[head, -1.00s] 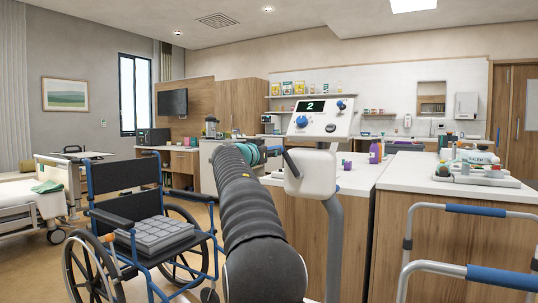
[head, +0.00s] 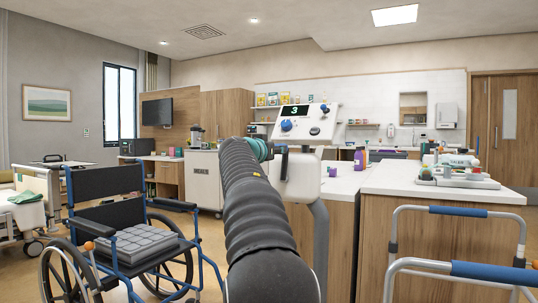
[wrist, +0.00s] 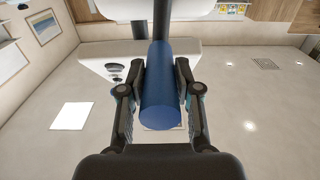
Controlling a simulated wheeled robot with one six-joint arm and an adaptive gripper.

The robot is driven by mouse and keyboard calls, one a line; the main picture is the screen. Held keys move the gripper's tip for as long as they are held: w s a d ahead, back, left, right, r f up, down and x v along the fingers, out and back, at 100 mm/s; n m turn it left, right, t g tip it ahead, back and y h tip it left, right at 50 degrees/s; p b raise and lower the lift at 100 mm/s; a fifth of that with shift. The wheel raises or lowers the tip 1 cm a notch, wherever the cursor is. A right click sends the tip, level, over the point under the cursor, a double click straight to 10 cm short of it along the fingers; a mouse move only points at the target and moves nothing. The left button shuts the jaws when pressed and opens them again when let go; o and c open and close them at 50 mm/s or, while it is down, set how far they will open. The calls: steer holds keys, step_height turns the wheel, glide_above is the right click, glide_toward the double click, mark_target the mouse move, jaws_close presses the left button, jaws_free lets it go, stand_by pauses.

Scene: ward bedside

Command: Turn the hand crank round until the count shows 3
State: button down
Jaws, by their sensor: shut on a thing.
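The hand crank's white housing (head: 303,178) stands on a grey post just right of my arm in the head view. Above it, a tilted white panel (head: 305,130) has a blue knob and a small dark display (head: 295,111) reading 3 in green. A dark crank arm (head: 284,165) shows at the housing's left side. In the wrist view my gripper (wrist: 160,70) is shut on the blue cylindrical crank handle (wrist: 160,105), one finger on each side. In the head view my arm hides the handle and most of the gripper.
A wheelchair (head: 105,200) with a grey cushion stands at the left. A wooden cabinet with a white top (head: 400,178) is behind and right of the crank. A walker with blue grips (head: 490,275) stands at the front right. Floor shows between wheelchair and my arm.

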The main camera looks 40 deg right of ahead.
steer(key=c, duration=0.6)
jaws_free()
steer(key=shift+s+d+r, duration=0.1)
steer(key=shift+r, duration=0.05)
steer(key=shift+c, duration=0.2)
steer(key=shift+s+a+f+b, duration=0.1)
steer(key=shift+a+f+b, duration=0.15)
steer(key=shift+a+b, duration=0.45)
steer(key=b+v, duration=0.1)
steer(key=v, duration=0.1)
steer(key=b+v, duration=0.2)
steer(key=v, duration=0.1)
steer(key=shift+s+a+r, duration=0.2)
steer(key=shift+a, duration=0.1)
